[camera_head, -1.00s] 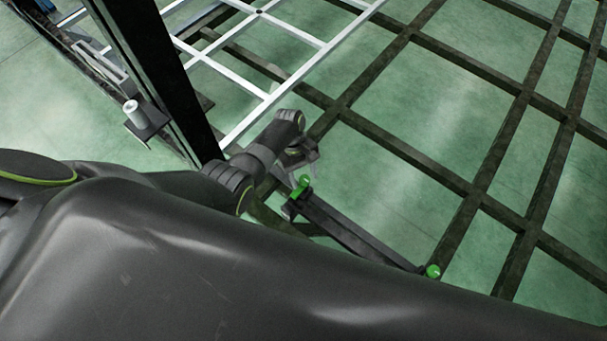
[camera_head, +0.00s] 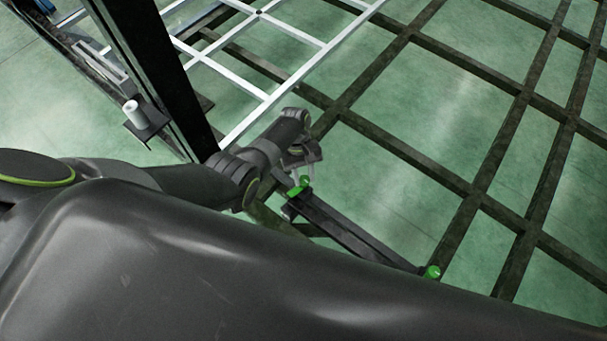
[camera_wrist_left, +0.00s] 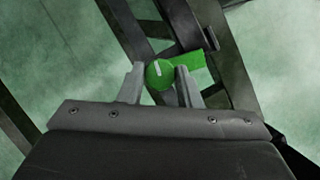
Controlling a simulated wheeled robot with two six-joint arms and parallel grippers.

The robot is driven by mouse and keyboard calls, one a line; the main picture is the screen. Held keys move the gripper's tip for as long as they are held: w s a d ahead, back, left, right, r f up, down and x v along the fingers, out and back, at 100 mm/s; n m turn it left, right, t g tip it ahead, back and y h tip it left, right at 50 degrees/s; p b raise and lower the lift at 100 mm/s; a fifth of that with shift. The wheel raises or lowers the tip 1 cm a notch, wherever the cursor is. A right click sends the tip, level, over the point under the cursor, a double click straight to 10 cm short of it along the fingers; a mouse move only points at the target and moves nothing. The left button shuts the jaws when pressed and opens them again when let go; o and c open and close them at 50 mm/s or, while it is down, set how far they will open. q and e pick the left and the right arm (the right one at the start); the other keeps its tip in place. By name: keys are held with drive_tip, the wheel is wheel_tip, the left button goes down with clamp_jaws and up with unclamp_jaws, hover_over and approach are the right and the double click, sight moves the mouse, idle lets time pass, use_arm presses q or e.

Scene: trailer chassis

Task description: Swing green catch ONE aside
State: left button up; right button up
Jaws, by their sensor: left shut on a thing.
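A green catch with a round knob (camera_wrist_left: 160,73) and a flat green arm (camera_wrist_left: 188,60) shows in the left wrist view. The same catch (camera_head: 297,190) sits at the upper end of a dark bar in the head view. My left gripper (camera_wrist_left: 161,78) has its two fingers on either side of the knob, shut on it. In the head view my left gripper (camera_head: 306,172) is at the catch from above. A second green catch (camera_head: 432,272) is at the bar's lower right end, with nothing at it. Which catch is numbered one cannot be read. My right gripper is not in view.
The dark bar (camera_head: 355,236) runs between the two catches. Dark chassis beams (camera_head: 400,150) form a grid over the green floor. A white frame (camera_head: 268,103) lies behind, and a dark post (camera_head: 160,75) with a small white cylinder stands at the left.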

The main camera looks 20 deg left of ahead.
use_arm(q)
drive_tip(key=m, duration=0.2)
drive_tip(key=m+y, duration=0.1)
drive_tip(key=m, duration=0.1)
drive_tip(key=shift+w+d+m+g+y, duration=0.1)
drive_tip(key=shift+d+m+g+y, duration=0.05)
drive_tip(key=shift+m+g+y, duration=0.15)
drive_tip(key=m+y, duration=0.1)
drive_tip(key=m, duration=0.2)
drive_tip(key=shift+d+m, duration=0.1)
drive_tip(key=shift+m, duration=0.2)
drive_tip(key=m+y, duration=0.1)
drive_tip(key=m, duration=0.2)
drive_tip(key=shift+d+r+m+y, duration=0.1)
drive_tip(key=shift+m+y, duration=0.2)
drive_tip(key=shift+y, duration=0.1)
drive_tip(key=shift+m+t+y+p, duration=0.5)
drive_tip(key=shift+m+y+p, duration=0.1)
drive_tip(key=shift+m, duration=1.3)
drive_tip(key=shift+d, duration=0.1)
drive_tip(key=o, duration=1)
drive_tip(key=shift+c, duration=0.2)
